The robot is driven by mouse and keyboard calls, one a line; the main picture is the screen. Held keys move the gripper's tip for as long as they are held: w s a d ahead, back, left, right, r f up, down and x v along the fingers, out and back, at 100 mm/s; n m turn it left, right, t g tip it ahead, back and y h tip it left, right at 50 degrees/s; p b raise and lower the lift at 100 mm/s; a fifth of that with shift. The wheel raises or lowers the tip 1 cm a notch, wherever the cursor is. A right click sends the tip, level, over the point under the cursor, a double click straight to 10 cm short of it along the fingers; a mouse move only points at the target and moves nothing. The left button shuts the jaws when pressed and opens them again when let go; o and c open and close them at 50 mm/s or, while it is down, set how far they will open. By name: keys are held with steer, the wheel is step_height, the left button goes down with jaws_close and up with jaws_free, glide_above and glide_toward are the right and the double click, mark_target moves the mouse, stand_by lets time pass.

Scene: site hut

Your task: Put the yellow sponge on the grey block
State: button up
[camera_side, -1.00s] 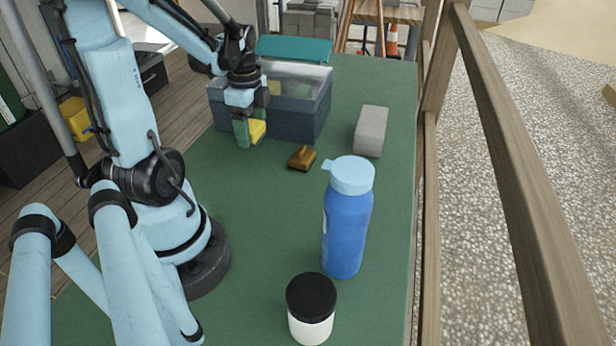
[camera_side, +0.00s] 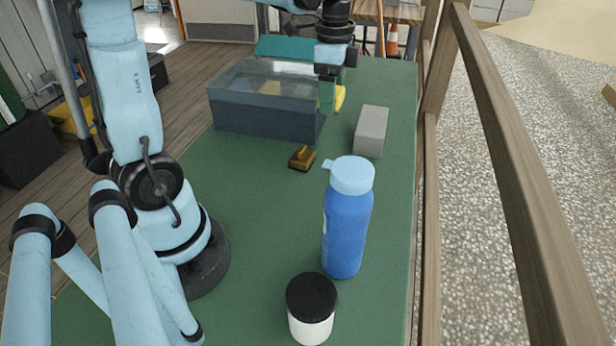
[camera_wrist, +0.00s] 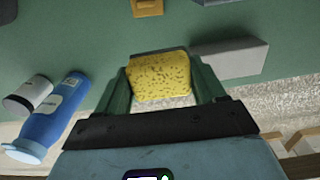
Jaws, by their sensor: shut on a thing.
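The yellow sponge (camera_wrist: 160,76) is between the two green fingers of my gripper (camera_wrist: 160,88) in the wrist view. In the side view my gripper (camera_side: 329,97) is up near the right end of the dark bin, and a strip of the sponge (camera_side: 340,97) shows beside the near finger, which hides the rest. The gripper is shut on the sponge and holds it above the table. The grey block (camera_side: 371,131) lies on the table just right of the gripper, apart from the sponge. The block (camera_wrist: 232,58) also shows right of the sponge in the wrist view, with its top bare.
A dark bin (camera_side: 262,118) with a clear upper part stands left of the gripper. A brown brush-like item (camera_side: 302,158), a blue bottle (camera_side: 346,230) and a black-lidded jar (camera_side: 311,310) stand nearer on the green table. A wooden rail (camera_side: 500,130) runs along the right.

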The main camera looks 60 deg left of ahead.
steer(key=w+d+r, duration=0.2)
steer(key=w+d, duration=0.5)
steer(key=w, duration=0.4)
glide_above(373, 120)
step_height(373, 120, down, 7)
steer(key=shift+f, duration=2.05)
steer(key=shift+f, duration=0.15)
steer(key=o, duration=1)
